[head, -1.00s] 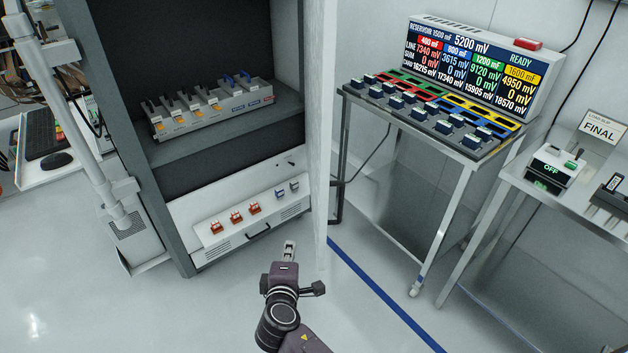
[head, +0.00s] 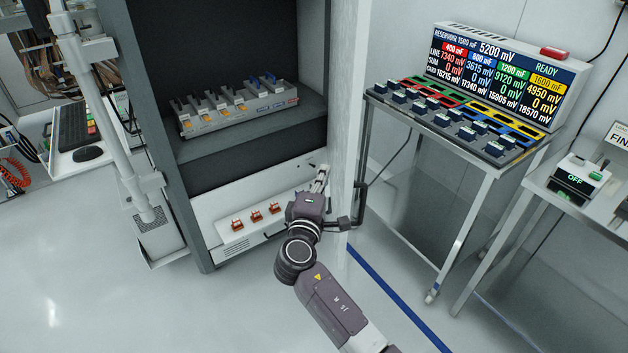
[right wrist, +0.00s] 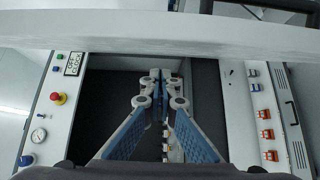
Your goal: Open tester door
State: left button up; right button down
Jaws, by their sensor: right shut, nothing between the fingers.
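The tester is a tall dark grey cabinet (head: 160,140) with its interior exposed. Its white door (head: 347,110) stands open, seen nearly edge-on at the cabinet's right side. A black handle (head: 361,205) sits on the door's right-hand face. My right gripper (head: 322,175) is shut and empty, on the interior side of the door, in front of the lower white panel. In the right wrist view, the shut fingers (right wrist: 160,76) point at the dark interior, and the door (right wrist: 130,30) crosses the top. I cannot tell whether the gripper touches the door. My left gripper is out of view.
A rack of modules (head: 240,108) sits on the inner shelf. Orange switches (head: 256,216) line the lower panel. A metal table with a display (head: 500,75) stands right of the door. Open floor (head: 120,300) lies front left.

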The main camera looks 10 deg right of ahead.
jog(key=shift+s+d+p, duration=0.15)
jog(key=shift+s+d, duration=0.1)
jog(key=shift+d, duration=0.4)
jog(key=shift+s+d+p, duration=0.15)
jog(key=shift+s+d, duration=0.05)
jog(key=shift+d, duration=0.4)
jog(key=s+d+n+t+y, duration=0.1)
jog(key=s+d+n+y, duration=0.1)
jog(key=d, duration=2.5)
jog(key=shift+d+n+y, duration=0.3)
jog(key=shift+d+y, duration=0.1)
jog(key=shift+y, duration=0.5)
jog(key=shift+a, duration=0.1)
